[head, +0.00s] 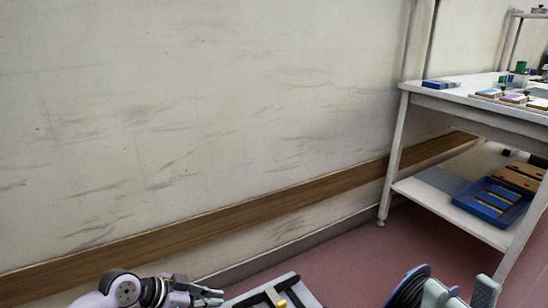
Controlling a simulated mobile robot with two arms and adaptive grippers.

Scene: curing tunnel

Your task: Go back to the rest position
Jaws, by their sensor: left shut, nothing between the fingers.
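My left gripper (208,296) is at the bottom edge of the head view, left of the middle. Its fingers are together, with nothing between them, and they point right. It is in front of the wall, clear of the table. My right gripper does not show.
A white table (455,103) stands at the right, with small items on top and a blue crate (487,212) on its lower shelf. A wall (200,120) with a wooden rail (240,212) fills the left. Open reddish floor (350,260) lies before the table. A dark round object (408,288) is cut off below.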

